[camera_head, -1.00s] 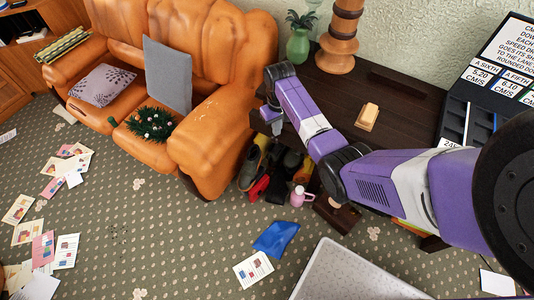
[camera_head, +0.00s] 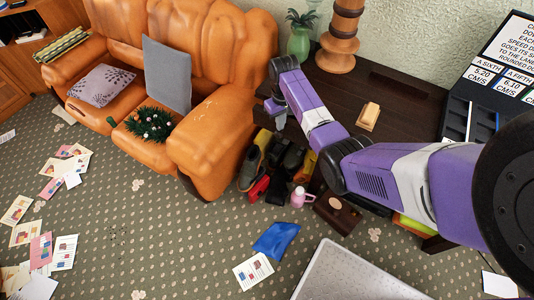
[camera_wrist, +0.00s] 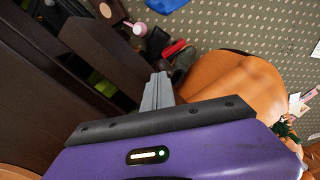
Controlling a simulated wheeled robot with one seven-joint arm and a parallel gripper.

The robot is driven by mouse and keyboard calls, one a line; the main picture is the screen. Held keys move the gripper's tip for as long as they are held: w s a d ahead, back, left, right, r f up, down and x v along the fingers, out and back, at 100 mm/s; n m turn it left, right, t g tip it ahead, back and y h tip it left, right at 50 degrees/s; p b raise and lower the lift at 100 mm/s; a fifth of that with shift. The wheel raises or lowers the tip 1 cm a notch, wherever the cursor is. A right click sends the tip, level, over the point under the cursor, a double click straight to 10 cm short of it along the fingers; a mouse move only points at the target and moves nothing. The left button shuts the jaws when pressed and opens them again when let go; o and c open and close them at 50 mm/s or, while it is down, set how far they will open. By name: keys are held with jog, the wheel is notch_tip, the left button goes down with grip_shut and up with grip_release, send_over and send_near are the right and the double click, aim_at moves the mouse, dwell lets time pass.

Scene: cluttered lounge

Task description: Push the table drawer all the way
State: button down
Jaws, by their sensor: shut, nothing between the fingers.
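The dark wooden table (camera_head: 412,112) stands against the wall in the head view, partly covered by my arm. My gripper (camera_head: 274,111) is at the table's left end, beside the sofa arm. In the wrist view my gripper (camera_wrist: 157,92) is shut and empty, its grey fingers close to the end of a dark panel (camera_wrist: 103,50). This panel seems to be the drawer front, standing out from the table body (camera_wrist: 30,85) with a gap between them. I cannot tell whether the fingers touch it. The drawer front is not clearly visible in the head view.
The orange sofa (camera_head: 212,145) stands close left of the gripper. Shoes (camera_head: 270,160), a pink bottle (camera_head: 300,197) and a dark wooden box (camera_head: 338,212) are low beside the table. A yellow block (camera_head: 369,116) lies on the tabletop. A green vase (camera_head: 299,45) stands behind.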

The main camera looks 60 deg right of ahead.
jog(key=shift+d+b, duration=0.65)
jog(key=shift+d, duration=0.95)
jog(key=shift+d+b, duration=0.95)
jog(key=shift+d, duration=0.2)
jog(key=shift+a+r+p, duration=0.1)
jog(key=shift+a+p, duration=0.1)
jog(key=shift+p, duration=0.15)
jog(key=shift+a+p, duration=0.6)
notch_tip(320, 180, up, 7)
jog(key=p, duration=0.7)
jog(key=shift+w, duration=0.15)
